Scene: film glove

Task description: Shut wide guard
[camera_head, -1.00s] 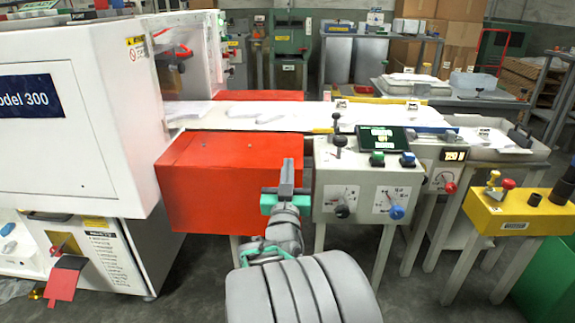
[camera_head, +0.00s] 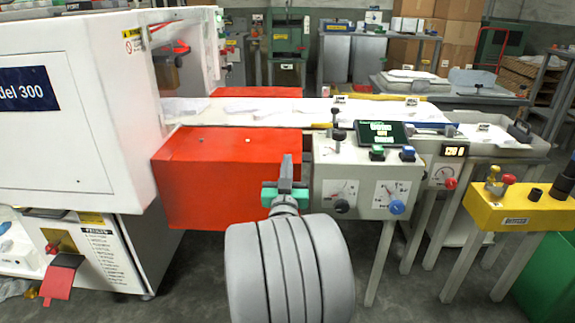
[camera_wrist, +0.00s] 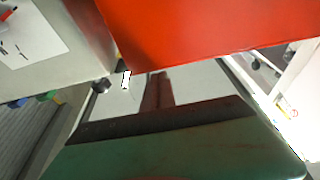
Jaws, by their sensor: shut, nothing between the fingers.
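A wide red guard (camera_head: 230,165) shows as a box-shaped cover in front of the white conveyor bed, between the white machine and the control panel. A second red part (camera_head: 257,92) lies behind the bed. I cannot tell from the pictures which red part the task names. My gripper (camera_head: 287,162) is shut and empty. It points up in front of the near red guard's right end, close to the panel's left edge; I cannot tell whether it touches. In the wrist view, the fingers (camera_wrist: 157,92) are below the red guard (camera_wrist: 205,30), which fills the top. My arm hides the floor below.
The control panel (camera_head: 365,185) with knobs and a screen stands just right of my gripper. The white machine (camera_head: 75,115) stands at left. A yellow control box (camera_head: 520,207) on legs is at right. Bare floor shows between the machine and the panel's legs.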

